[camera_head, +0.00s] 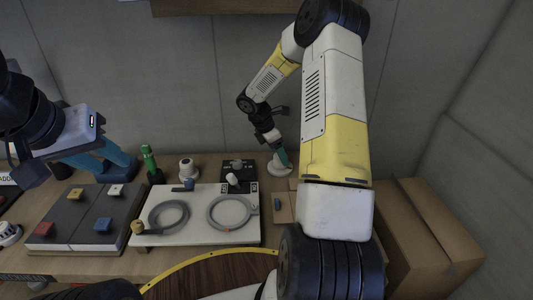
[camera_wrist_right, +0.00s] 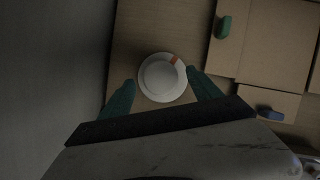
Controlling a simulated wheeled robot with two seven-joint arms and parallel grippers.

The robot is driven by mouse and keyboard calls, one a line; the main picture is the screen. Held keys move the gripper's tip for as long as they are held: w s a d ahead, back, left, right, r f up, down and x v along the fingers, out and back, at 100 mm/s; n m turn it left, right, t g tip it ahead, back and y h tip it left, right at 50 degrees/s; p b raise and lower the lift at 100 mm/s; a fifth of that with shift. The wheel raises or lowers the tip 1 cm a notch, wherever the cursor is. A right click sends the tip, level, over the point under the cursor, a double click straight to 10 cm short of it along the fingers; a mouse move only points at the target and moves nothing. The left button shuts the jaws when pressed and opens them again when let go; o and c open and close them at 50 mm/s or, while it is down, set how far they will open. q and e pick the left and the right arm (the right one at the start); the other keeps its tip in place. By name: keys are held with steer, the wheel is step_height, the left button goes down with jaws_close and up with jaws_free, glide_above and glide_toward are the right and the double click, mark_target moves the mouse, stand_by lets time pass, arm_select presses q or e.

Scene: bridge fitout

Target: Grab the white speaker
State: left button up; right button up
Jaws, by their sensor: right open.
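A round white object, which looks like the white speaker (camera_head: 279,169), sits on the table at the back right in the head view. In the right wrist view the white speaker (camera_wrist_right: 158,80) is a white disc with a raised round top and a small orange mark. My right gripper (camera_wrist_right: 162,92) is open, with one teal finger on each side of the disc. In the head view my right gripper (camera_head: 281,157) is just above it and partly covers it. My left gripper (camera_head: 103,168) is open and empty at the left, above the table's back edge.
A white board (camera_head: 195,235) with two grey hose loops lies mid-table. A dark board (camera_head: 80,235) with coloured blocks is left of it. A white dome device (camera_head: 187,169) and a green bottle (camera_head: 149,160) stand behind. Cardboard boxes (camera_head: 425,235) are at right. The wall is close behind.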

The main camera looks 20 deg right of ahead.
steer(key=shift+x, duration=1.4)
jaws_close()
steer(key=shift+r, duration=0.1)
